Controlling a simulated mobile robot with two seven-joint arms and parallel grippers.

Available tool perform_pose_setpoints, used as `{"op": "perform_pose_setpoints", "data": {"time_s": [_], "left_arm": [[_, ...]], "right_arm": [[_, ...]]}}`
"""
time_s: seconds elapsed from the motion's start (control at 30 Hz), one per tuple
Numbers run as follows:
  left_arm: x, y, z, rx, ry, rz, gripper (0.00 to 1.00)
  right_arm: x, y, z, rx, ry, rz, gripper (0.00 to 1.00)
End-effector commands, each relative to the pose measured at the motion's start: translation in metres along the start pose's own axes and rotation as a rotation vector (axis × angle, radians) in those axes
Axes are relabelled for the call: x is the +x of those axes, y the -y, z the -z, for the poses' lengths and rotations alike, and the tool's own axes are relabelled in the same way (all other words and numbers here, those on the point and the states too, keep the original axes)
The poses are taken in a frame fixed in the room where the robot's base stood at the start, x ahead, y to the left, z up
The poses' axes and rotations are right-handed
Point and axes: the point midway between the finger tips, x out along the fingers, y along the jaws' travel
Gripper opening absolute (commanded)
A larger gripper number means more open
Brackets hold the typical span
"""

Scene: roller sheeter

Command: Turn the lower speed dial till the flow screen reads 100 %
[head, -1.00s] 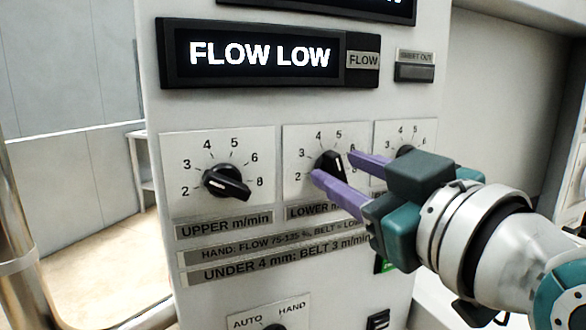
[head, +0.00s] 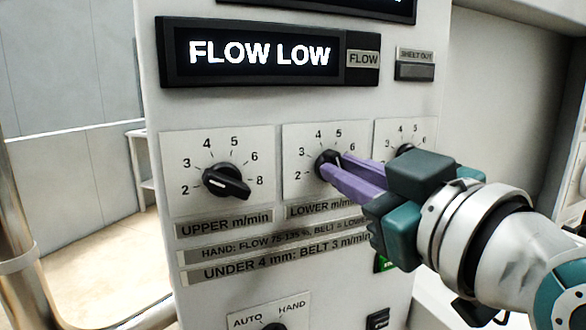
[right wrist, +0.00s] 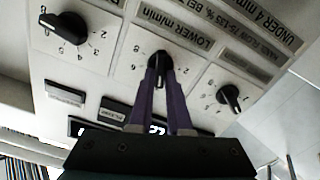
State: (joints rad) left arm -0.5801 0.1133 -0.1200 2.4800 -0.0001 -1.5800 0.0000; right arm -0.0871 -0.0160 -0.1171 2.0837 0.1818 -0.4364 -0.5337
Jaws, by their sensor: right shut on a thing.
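The lower speed dial (head: 327,162) is a black knob on a white plate marked "LOWER m/min", in the middle of the panel. My right gripper (head: 330,168) is shut on this dial, its two purple fingers on either side of the knob. The right wrist view also shows the fingers at the dial (right wrist: 160,62). The fingers hide part of the dial's scale, and I cannot read its setting. The flow screen (head: 260,53) reads "FLOW LOW" in white letters on black; no percentage shows. My left gripper is not in view.
Another dial (head: 404,152) sits close on the right, partly behind my gripper. An AUTO/HAND switch (head: 275,325) is below. A metal post (head: 18,200) stands at the far left.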

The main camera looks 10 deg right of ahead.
Motion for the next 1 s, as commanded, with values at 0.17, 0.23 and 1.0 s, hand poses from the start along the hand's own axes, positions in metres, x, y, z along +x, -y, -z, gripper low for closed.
{"op": "perform_pose_setpoints", "data": {"time_s": [0.17,0.23,1.0], "left_arm": [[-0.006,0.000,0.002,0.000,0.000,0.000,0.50],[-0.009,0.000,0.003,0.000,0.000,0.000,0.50],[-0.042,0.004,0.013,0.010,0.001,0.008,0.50]], "right_arm": [[0.000,-0.001,0.001,0.050,0.001,0.000,0.00],[0.000,-0.001,0.002,0.086,0.002,0.001,0.00],[0.000,-0.004,0.000,0.618,0.001,-0.001,0.00]]}}
